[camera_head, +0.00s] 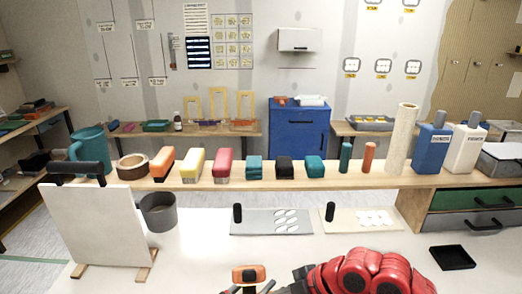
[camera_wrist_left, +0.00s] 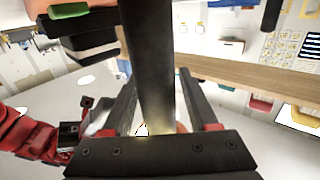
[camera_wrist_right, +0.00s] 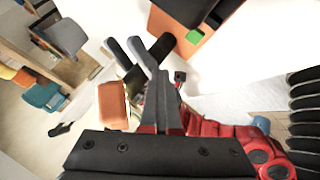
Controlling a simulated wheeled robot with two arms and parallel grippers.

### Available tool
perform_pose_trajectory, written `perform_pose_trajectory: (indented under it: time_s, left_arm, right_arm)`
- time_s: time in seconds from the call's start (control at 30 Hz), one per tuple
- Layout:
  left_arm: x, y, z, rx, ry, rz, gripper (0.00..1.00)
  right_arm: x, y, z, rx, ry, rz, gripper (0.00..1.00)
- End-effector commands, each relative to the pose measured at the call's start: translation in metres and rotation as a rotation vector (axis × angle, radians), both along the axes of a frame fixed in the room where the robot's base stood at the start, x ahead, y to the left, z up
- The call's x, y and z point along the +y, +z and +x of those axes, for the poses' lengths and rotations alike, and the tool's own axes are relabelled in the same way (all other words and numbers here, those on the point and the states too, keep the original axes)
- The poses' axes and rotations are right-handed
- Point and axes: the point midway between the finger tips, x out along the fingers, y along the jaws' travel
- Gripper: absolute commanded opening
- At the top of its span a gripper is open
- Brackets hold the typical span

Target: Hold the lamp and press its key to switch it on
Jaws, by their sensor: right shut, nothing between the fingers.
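The lamp (camera_head: 250,273) shows as a small orange and black body at the bottom centre of the head view. In the left wrist view, my left gripper (camera_wrist_left: 158,90) has its fingers on both sides of a dark upright shaft, which appears to be the lamp's handle. My right gripper (camera_wrist_right: 135,45) is shut and empty, close to a dark shaft and an orange block. A black and orange body with a green patch (camera_wrist_right: 194,36) shows beyond it; I cannot tell whether the patch is the key. My red right arm (camera_head: 365,272) hides part of the table.
A long wooden shelf (camera_head: 310,177) with several coloured blocks and bottles runs behind the white table. A white board (camera_head: 95,230) and a grey pot (camera_head: 158,212) stand at left. Two flat plates (camera_head: 262,228) lie in the middle. A black tray (camera_head: 452,258) is at right.

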Motion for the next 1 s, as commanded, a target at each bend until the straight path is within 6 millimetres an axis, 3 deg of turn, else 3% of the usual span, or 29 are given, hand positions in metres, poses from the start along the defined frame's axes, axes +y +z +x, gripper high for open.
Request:
perform_pose_trajectory:
  time_s: [0.27,0.6,1.0]
  left_arm:
    - [0.010,0.001,-0.013,-0.001,-0.001,-0.005,0.74]
    - [0.066,0.000,-0.076,0.002,0.009,-0.002,0.74]
    - [0.077,0.000,-0.092,-0.001,0.001,0.001,0.74]
  right_arm:
    - [0.000,0.000,0.001,0.000,-0.003,-0.001,0.00]
    - [0.000,0.000,0.001,0.000,-0.003,-0.001,0.00]
    - [0.000,0.000,0.000,0.000,0.000,0.000,0.00]
